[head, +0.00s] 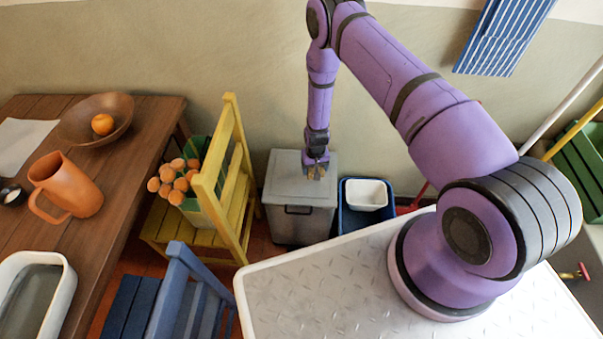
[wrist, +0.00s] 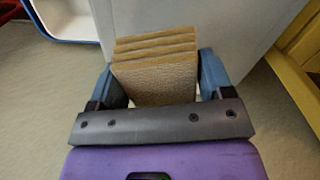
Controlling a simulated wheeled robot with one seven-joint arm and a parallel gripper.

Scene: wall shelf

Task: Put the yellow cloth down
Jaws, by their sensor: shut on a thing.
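The yellow cloth (wrist: 155,78) is a folded, layered, yellow-brown pad. My gripper (wrist: 160,74) is shut on it, with one blue-grey finger at each side. In the head view my gripper (head: 317,160) points down in front of the wall, over the lidded grey box (head: 290,221). The cloth (head: 317,173) shows there as a small tan patch at the fingertips. Whether the cloth touches the lid I cannot tell. The pale box face (wrist: 190,22) also shows behind the cloth in the wrist view.
A blue crate (head: 347,217) with a white tub (head: 366,194) stands right of the box. A yellow chair (head: 232,190) with a planter of orange blooms stands left. A blue chair (head: 180,292) is in front. The wooden table (head: 100,240) carries a bowl, jug and tray.

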